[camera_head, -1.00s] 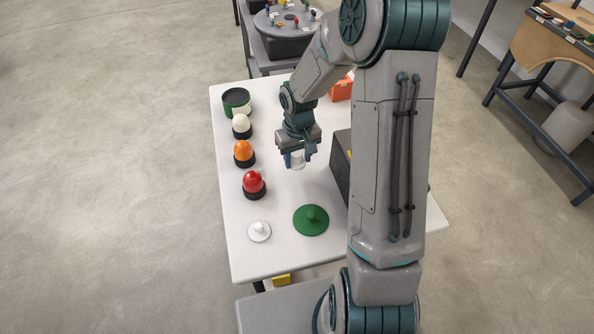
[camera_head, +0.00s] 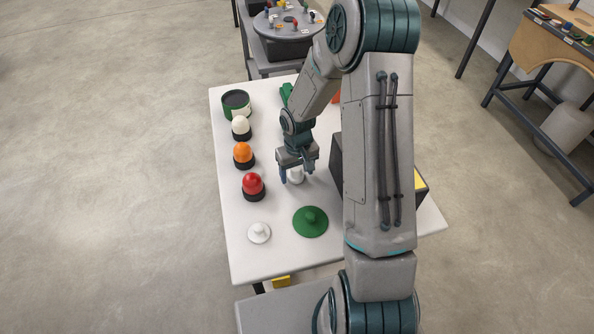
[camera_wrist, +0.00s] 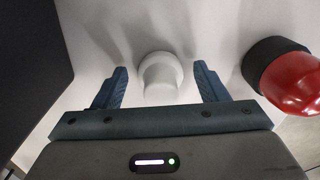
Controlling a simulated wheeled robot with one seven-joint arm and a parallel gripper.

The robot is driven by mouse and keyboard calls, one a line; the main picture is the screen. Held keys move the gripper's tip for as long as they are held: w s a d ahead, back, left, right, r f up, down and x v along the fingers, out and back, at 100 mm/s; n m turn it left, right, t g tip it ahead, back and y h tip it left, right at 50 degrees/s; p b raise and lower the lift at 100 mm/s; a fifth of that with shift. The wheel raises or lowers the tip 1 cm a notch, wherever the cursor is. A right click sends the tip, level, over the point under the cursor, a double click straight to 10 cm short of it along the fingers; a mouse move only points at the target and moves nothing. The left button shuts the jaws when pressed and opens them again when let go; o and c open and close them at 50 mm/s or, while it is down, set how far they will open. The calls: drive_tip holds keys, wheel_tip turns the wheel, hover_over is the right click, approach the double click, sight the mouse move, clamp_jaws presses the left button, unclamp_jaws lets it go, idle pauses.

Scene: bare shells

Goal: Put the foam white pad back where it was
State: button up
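A small white piece (camera_head: 297,176) stands on the white table beneath my gripper (camera_head: 297,174). In the wrist view the white piece (camera_wrist: 160,76) has a round top and a narrower lower part, between my gripper's fingers (camera_wrist: 161,72). The fingers are spread, with a gap on each side of it. A white disc with a knob (camera_head: 259,233) lies at the table's near left. I cannot tell from looks which of the two white things is the foam pad.
Red (camera_head: 253,186), orange (camera_head: 243,154) and cream (camera_head: 241,127) domes on black bases line the left side, below a green-black round container (camera_head: 236,103). A green knobbed disc (camera_head: 310,222) lies nearer. A dark box (camera_head: 336,165) stands close right of my gripper.

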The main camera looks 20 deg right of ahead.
sight(297, 170)
drive_tip(key=shift+r, duration=0.1)
wheel_tip(297, 170, up, 12)
drive_tip(key=s+r+m+t, duration=0.1)
drive_tip(key=s+r, duration=0.5)
drive_tip(key=s, duration=0.4)
drive_tip(key=s+r+t, duration=0.2)
drive_tip(key=s+r, duration=0.5)
drive_tip(key=s, duration=0.3)
drive_tip(key=shift+s+r+m+b, duration=0.25)
drive_tip(key=shift+s+m+b, duration=0.1)
drive_tip(key=shift+m+b, duration=0.1)
